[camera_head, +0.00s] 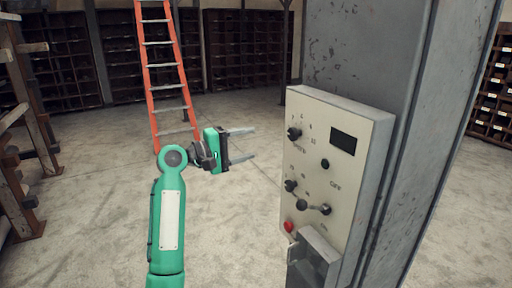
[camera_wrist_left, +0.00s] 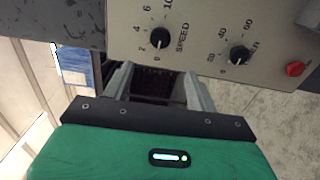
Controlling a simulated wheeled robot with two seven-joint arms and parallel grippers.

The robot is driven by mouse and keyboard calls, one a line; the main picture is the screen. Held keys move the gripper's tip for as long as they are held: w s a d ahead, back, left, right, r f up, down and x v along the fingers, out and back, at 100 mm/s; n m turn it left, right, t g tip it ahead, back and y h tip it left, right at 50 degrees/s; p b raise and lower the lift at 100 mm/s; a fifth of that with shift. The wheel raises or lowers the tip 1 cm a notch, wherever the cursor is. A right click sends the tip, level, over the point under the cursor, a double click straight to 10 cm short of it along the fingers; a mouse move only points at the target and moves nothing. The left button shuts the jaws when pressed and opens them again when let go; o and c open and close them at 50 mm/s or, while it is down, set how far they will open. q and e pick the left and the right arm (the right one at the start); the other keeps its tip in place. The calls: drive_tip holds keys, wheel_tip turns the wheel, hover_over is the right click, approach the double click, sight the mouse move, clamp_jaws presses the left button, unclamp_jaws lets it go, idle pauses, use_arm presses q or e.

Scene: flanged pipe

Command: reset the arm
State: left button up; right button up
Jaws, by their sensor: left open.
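My left arm (camera_head: 168,220) is green and rises from the bottom of the head view. Its gripper (camera_head: 245,145) points right, toward a control panel (camera_head: 325,185) on a grey metal column. The two fingers are apart with nothing between them, and a gap shows between them and the panel in the head view. My right gripper is in neither view.
The panel carries several black knobs, a dark display (camera_head: 343,141), a red button (camera_head: 288,226) and a grey box (camera_head: 316,260) at its bottom. The column (camera_head: 390,60) blocks the right side. An orange ladder (camera_head: 166,75) and shelves stand behind.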

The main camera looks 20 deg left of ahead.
use_arm(q)
drive_tip(key=shift+a, duration=0.1)
idle(0.4)
drive_tip(key=w+f+n+g+y, duration=0.1)
drive_tip(key=w+f+y, duration=0.15)
drive_tip(key=f, duration=1.05)
drive_tip(key=w+f+g+y, duration=0.1)
drive_tip(key=w+f+y, duration=0.15)
drive_tip(key=f, duration=1.15)
drive_tip(key=s+f+m+g+y, duration=0.15)
drive_tip(key=s+f, duration=0.25)
drive_tip(key=f, duration=1.1)
drive_tip(key=s+f+g+y, duration=0.2)
drive_tip(key=s+f, duration=0.2)
drive_tip(key=f, duration=1.1)
drive_tip(key=s+d+f+m+g+y, duration=0.25)
drive_tip(key=s+f+m+g, duration=0.2)
drive_tip(key=s+f, duration=1.85)
drive_tip(key=s+d+f+m+g, duration=0.1)
drive_tip(key=s+f+m, duration=0.1)
drive_tip(key=s, duration=0.9)
drive_tip(key=s+d+f+m+g, duration=0.1)
drive_tip(key=s+f+m, duration=0.2)
drive_tip(key=s, duration=0.8)
drive_tip(key=s+d+f+m+g, duration=0.1)
drive_tip(key=s+f+m, duration=0.2)
drive_tip(key=s+f, duration=0.3)
drive_tip(key=s, duration=0.5)
